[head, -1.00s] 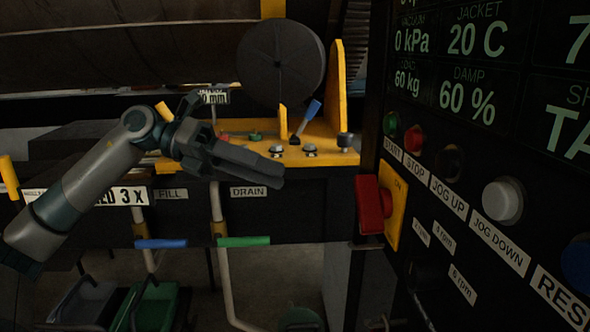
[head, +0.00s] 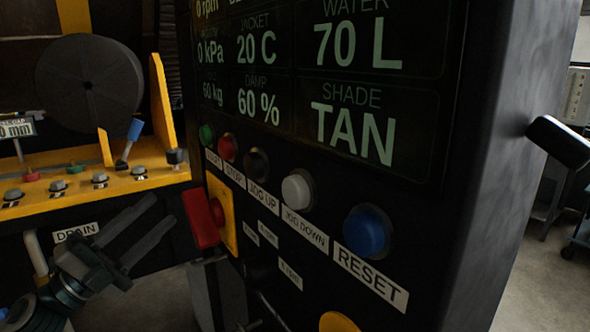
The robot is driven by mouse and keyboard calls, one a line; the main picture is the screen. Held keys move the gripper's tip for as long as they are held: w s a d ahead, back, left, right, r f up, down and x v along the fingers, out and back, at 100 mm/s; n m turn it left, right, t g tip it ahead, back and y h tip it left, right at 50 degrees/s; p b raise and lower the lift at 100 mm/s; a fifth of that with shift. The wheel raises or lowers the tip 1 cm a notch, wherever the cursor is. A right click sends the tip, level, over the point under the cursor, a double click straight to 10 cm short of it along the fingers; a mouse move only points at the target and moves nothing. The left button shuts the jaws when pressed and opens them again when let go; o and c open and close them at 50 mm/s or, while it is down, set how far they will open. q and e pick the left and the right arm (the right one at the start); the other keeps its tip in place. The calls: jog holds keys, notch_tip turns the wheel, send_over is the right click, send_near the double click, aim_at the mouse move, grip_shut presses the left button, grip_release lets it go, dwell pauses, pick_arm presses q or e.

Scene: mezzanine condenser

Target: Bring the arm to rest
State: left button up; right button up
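My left gripper (head: 161,209) is at the lower left of the head view, its arm coming in from the bottom left corner. Its two dark fingers point up and to the right with a gap between them, and nothing shows in the gap. It appears in front of the dark panel below the yellow ledge (head: 90,190), to the right of the DRAIN label (head: 76,232) and left of the red switch (head: 203,218) on its yellow plate. No contact shows. My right gripper is out of view.
A black control cabinet (head: 500,170) with a lit display fills the middle and right. Its front has a blue RESET button (head: 367,232), a white button (head: 297,190) and a red button (head: 228,148). A blue-tipped lever (head: 134,130) stands on the ledge. Open floor shows at far right.

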pick_arm(q)
jog(key=s+a+f+n+y, duration=0.2)
jog(key=f+n+y, duration=0.8)
jog(key=f, duration=0.5)
jog(key=s+a+f+n+y, duration=0.25)
jog(key=f+n+y, duration=0.45)
jog(key=f+n, duration=0.65)
jog(key=s+d+f+n+g, duration=0.1)
jog(key=s+d+f+g, duration=0.25)
jog(key=s+f, duration=0.55)
jog(key=s+d+f+g, duration=0.2)
jog(key=s+f+g, duration=0.35)
jog(key=s, duration=0.55)
jog(key=s+d+f+n+g, duration=0.15)
jog(key=s+f+g, duration=0.25)
jog(key=s+f, duration=0.5)
jog(key=w+d+f+m+t, duration=0.1)
jog(key=w+d+f, duration=0.15)
jog(key=f, duration=0.75)
jog(key=w+d+f+t, duration=0.1)
jog(key=w+f, duration=0.2)
jog(key=f, duration=0.7)
jog(key=s+f, duration=0.3)
jog(key=f, duration=0.5)
jog(key=s+d+f+t+h, duration=0.1)
jog(key=s+f, duration=0.2)
jog(key=f, duration=0.6)
jog(key=shift+s+d, duration=0.25)
jog(key=shift+s, duration=0.1)
